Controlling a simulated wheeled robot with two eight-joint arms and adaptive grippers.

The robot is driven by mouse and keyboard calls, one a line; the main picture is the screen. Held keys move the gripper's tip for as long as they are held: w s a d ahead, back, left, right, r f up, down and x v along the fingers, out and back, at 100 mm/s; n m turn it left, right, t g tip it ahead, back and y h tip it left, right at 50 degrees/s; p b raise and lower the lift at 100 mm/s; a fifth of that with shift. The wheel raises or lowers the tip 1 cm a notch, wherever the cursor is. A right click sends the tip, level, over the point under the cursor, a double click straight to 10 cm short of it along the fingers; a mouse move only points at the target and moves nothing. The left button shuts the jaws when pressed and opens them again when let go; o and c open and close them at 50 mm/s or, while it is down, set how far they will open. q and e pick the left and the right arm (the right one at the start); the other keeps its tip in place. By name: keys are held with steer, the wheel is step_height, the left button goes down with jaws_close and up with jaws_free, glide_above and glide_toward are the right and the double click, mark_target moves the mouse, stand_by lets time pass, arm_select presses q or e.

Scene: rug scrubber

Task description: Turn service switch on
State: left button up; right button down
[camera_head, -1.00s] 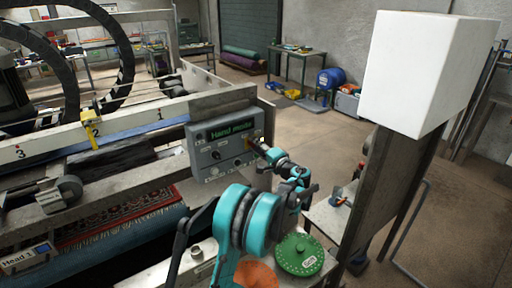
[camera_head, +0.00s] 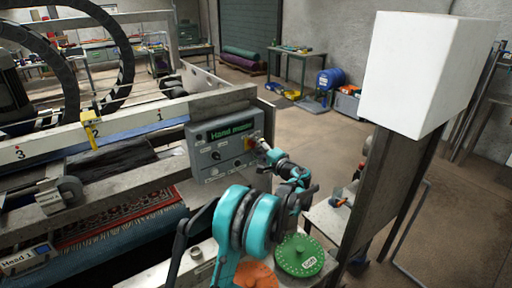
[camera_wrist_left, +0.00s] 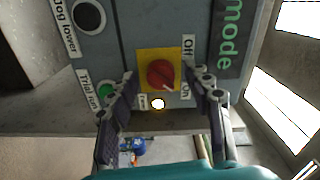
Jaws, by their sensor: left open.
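The service switch is a red rotary knob (camera_wrist_left: 161,74) on a yellow plate, with "Off" and "On" labels beside it. Its pale mark sits at the knob's lower right, on the "On" side. A small lamp (camera_wrist_left: 158,103) near it glows. In the head view the switch (camera_head: 249,144) sits at the right end of the grey control panel (camera_head: 207,158). My left gripper (camera_head: 262,147) is open just off the panel. In the wrist view its fingers (camera_wrist_left: 166,86) stand either side of the knob, apparently without touching it. My right gripper is not in view.
The panel display (camera_head: 230,131) reads "Hand mode". A tall post with a white box (camera_head: 422,75) stands to the right. The machine's rails and a patterned rug (camera_head: 120,226) lie to the left.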

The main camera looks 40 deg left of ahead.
arm_select(q)
steer(key=v, duration=1.2)
steer(key=s+d+f+h+b, duration=0.2)
steer(key=s+d+f+h, duration=0.3)
steer(key=s+d, duration=0.4)
steer(key=s+d+f+n+t+h+b, duration=0.1)
steer(key=s+d+f+h+b, duration=0.1)
steer(key=s+d+f+h, duration=0.4)
steer(key=s+d+f+t+h+b, duration=0.1)
steer(key=s+d+f+h+b, duration=0.1)
steer(key=s+d+f+h, duration=0.4)
steer(key=s+d, duration=0.5)
steer(key=s, duration=0.1)
steer(key=shift+s+d, duration=0.35)
steer(key=shift+f, duration=0.15)
